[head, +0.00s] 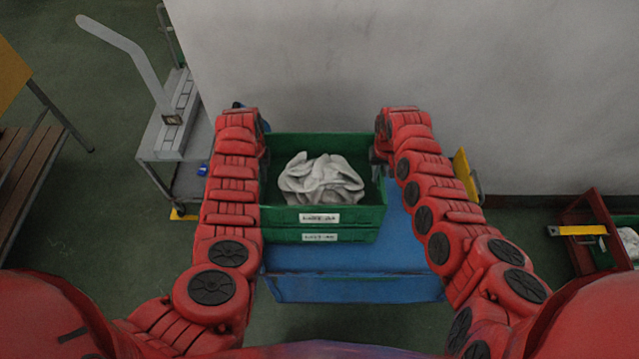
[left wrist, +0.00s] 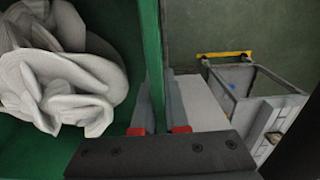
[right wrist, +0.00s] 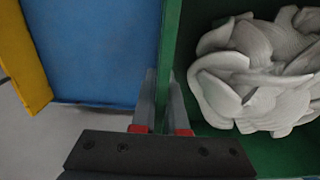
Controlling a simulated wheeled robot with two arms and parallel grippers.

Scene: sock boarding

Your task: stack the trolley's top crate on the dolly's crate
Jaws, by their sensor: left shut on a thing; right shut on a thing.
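The top green crate (head: 322,218), holding a heap of white socks (head: 320,180), sits directly over a second green crate (head: 320,236) on the blue trolley (head: 350,288). I cannot tell whether the two crates touch. My left gripper (left wrist: 157,115) is shut on the top crate's left wall (left wrist: 150,50). My right gripper (right wrist: 163,115) is shut on its right wall (right wrist: 172,45). In the head view my arms partly hide both grips. At the right edge, a green crate (head: 604,258) with white contents stands by a dark red frame (head: 585,215), perhaps the dolly.
A pale wall (head: 400,70) stands close behind the crates. A grey cart (head: 165,140) with a bent pale post is at the left. A brown bench (head: 25,150) stands at the far left.

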